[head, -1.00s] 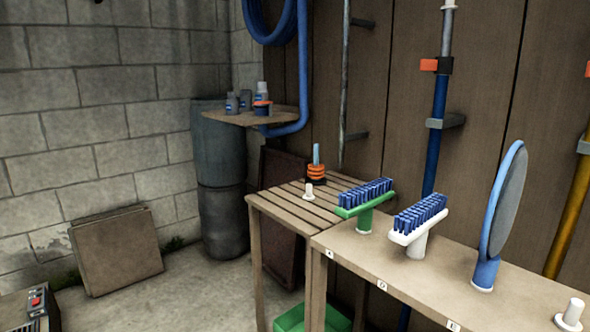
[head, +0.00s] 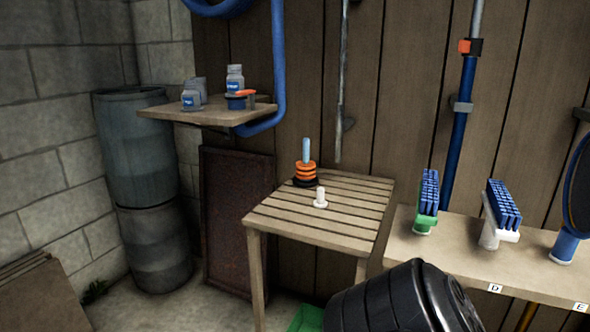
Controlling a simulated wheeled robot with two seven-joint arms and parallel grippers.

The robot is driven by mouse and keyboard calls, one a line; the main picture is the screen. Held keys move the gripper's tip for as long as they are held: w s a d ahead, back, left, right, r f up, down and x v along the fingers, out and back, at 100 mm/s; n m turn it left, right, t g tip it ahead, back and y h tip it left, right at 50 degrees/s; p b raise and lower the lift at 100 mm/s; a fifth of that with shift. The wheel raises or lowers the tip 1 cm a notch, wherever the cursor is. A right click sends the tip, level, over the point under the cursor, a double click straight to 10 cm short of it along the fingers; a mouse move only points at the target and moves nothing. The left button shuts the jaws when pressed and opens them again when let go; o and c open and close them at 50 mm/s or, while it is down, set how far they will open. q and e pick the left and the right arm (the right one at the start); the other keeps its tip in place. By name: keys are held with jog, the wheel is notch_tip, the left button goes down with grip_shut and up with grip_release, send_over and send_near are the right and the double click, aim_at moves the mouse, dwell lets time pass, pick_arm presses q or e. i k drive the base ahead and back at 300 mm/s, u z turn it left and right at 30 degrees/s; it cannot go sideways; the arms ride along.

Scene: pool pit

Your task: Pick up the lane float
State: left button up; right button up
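A small stack of orange and black discs around an upright light blue post (head: 306,173) stands at the back left of the slatted wooden table. These discs look most like the lane float, but I cannot tell for certain. The lowest disc is black and rests on the slats. A short white peg with a wide foot (head: 320,198) stands in front of the stack, apart from it. Neither of my gripper's fingertips shows in the head view.
The slatted table (head: 270,226) has bare slats at its front and right. A bench (head: 405,239) to its right holds a green brush (head: 426,204), a white brush (head: 497,214) and a blue-framed round tool (head: 568,245). A shelf (head: 215,114) with bottles hangs at the back left.

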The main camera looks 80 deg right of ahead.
aim_at(305, 171)
jog(key=z, duration=1.95)
